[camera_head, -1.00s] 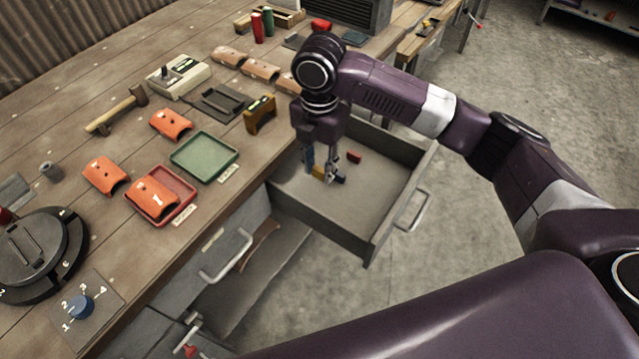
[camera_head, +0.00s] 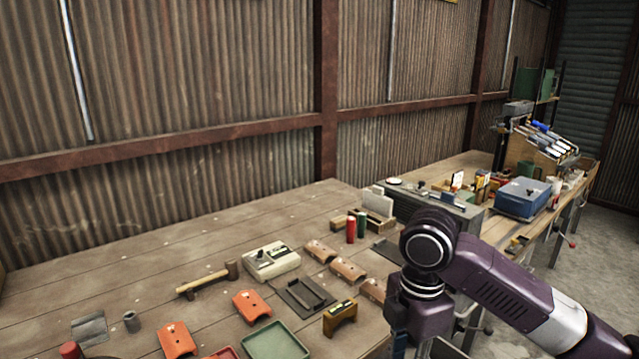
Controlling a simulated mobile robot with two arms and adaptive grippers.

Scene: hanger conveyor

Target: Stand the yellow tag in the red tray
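The red tray (camera_head: 226,353) shows only as a sliver of rim at the bottom edge; its inside is cut off. I cannot make out a yellow tag in the current view. The wrist of my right arm (camera_head: 420,308) hangs at the bottom, right of the workbench items. Its fingertips are below the frame, so I cannot see whether they hold anything. My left gripper is out of view.
A green tray (camera_head: 275,343) lies right of the red tray. Orange curved pieces (camera_head: 252,305), a mustard block (camera_head: 340,318), a hammer (camera_head: 205,281) and a cream box (camera_head: 271,261) lie on the bench (camera_head: 130,280). A corrugated wall stands behind.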

